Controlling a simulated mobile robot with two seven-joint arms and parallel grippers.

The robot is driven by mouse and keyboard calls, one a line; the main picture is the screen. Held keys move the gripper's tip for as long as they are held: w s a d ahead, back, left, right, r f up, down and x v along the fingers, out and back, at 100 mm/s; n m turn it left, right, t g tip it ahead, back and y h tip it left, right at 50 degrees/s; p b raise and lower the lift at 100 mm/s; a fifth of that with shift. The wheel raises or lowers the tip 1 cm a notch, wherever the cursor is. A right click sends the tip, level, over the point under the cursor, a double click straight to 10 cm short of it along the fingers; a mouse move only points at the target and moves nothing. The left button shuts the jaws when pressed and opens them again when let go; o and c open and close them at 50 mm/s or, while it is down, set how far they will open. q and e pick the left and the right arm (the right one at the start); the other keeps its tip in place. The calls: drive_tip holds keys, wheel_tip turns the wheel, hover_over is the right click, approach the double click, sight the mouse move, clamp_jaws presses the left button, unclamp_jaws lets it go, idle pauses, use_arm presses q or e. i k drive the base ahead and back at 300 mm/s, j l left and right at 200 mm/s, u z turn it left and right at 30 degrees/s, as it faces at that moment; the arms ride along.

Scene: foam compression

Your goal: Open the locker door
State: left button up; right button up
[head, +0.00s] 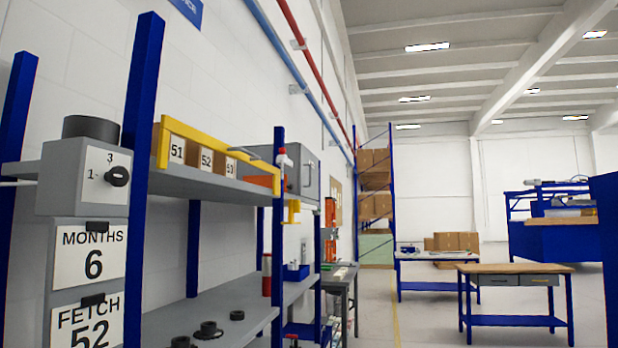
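A grey box-shaped locker (310,172) sits at the far end of the upper grey shelf (205,182), on the left side of the head view. Its front face has a bar handle and looks shut. A blue post and a red-topped white bottle (282,160) stand in front of part of it. Neither of my grippers is in view.
Blue posts (143,120) carry the shelves along the left wall. A grey box with a dial (118,176) and hanging signs is nearest. Numbered bins (205,160) line the upper shelf; black round parts lie below. The floor (425,325) beyond is partly clear, with a wooden-topped table (514,268) at right.

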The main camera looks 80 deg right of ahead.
sight(314, 174)
drive_tip(key=k+l, duration=0.1)
drive_tip(key=l, duration=0.2)
drive_tip(key=k+l, duration=0.1)
drive_tip(key=l, duration=0.2)
drive_tip(key=k+l+z, duration=0.1)
drive_tip(key=l, duration=0.2)
drive_tip(key=l+z, duration=0.3)
drive_tip(key=l, duration=1.45)
drive_tip(key=i+l+z, duration=0.1)
drive_tip(key=l, duration=0.35)
drive_tip(key=i+l+z, duration=0.1)
drive_tip(key=l, duration=0.3)
drive_tip(key=i+l, duration=0.15)
drive_tip(key=l, duration=0.25)
drive_tip(key=i+l+z, duration=0.15)
drive_tip(key=l, duration=0.25)
drive_tip(key=i+l+z, duration=0.1)
drive_tip(key=i+l, duration=0.15)
drive_tip(key=l, duration=0.15)
drive_tip(key=i+l+z, duration=0.15)
drive_tip(key=i+l, duration=0.15)
drive_tip(key=l, duration=0.1)
